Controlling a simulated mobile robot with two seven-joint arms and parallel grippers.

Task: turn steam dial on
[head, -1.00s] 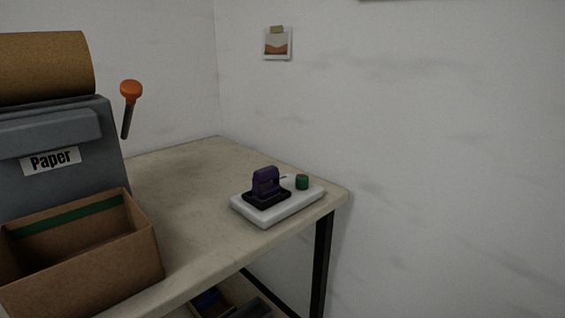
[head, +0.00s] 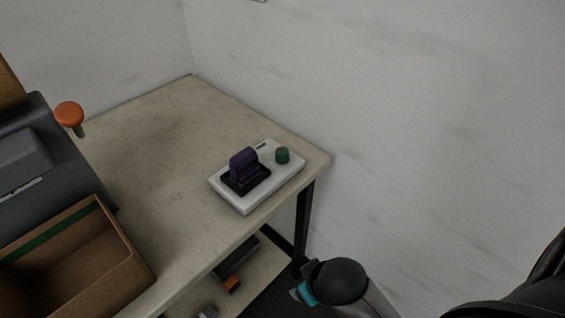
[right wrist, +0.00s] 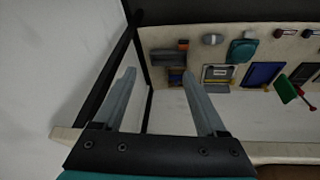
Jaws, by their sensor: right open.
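The steam dial appears to be the small green round knob (head: 282,155) on the right end of a white base plate (head: 241,205). A dark purple handle-like piece on a black foot (head: 244,170) stands on the same plate. The plate lies on the table near its right corner. My right gripper (right wrist: 160,85) shows in the right wrist view with two grey fingers spread apart and nothing between them. Part of my right arm (head: 338,282) shows at the bottom of the head view, below and right of the plate. My left gripper is not seen.
The beige table (head: 170,150) has free room left of the plate. A cardboard box (head: 85,265) and a grey machine with an orange-knobbed lever (head: 69,114) stand on the left. A wall (head: 420,130) runs close behind the table. The right wrist view shows several objects on a lower surface (right wrist: 178,108).

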